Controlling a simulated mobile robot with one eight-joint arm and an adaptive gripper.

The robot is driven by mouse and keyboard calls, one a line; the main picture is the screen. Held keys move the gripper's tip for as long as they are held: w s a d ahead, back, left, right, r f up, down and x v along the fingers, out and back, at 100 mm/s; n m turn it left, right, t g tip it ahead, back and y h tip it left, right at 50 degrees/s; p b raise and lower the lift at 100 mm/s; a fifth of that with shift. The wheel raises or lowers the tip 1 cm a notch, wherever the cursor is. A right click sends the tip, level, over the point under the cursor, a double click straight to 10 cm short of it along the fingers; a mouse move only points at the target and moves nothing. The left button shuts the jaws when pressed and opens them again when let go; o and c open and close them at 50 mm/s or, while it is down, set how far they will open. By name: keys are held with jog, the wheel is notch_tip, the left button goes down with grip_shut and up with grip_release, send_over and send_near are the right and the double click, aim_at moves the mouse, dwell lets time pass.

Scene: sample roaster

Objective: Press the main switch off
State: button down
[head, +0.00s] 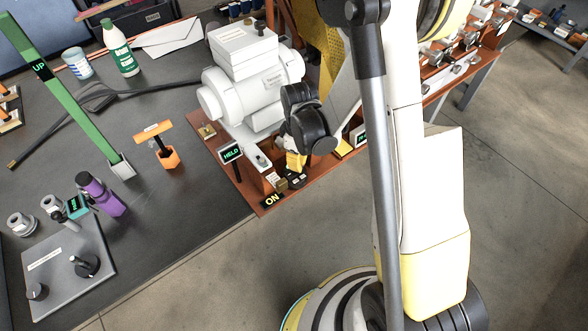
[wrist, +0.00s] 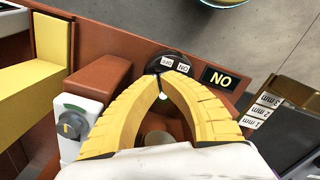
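The main switch is a black rounded piece with two small white labels, upside down in the wrist view (wrist: 158,64); one reads ON. An ON sign (wrist: 220,79) stands beside it, and this sign also shows in the head view (head: 271,200) at the front corner of the red-brown base. My gripper (wrist: 163,78) has its two yellow fingers brought together at the tips, with nothing seen held. The tips are right at the switch's near edge; I cannot tell whether they touch. In the head view my gripper (head: 296,162) points down over the switch, partly hiding it.
A white machine (head: 255,85) stands behind my gripper. A HELD display (head: 231,153) is to the left. In the wrist view a white box with a knob (wrist: 72,124) stands left, and a block with MM labels (wrist: 268,101) right. Open floor lies beyond the table edge.

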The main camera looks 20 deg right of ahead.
jog(key=shift+f, duration=0.45)
jog(key=shift+r, duration=0.1)
jog(key=shift+r+p, duration=2.25)
jog(key=shift+r, duration=1.15)
jog(key=shift+r, duration=0.1)
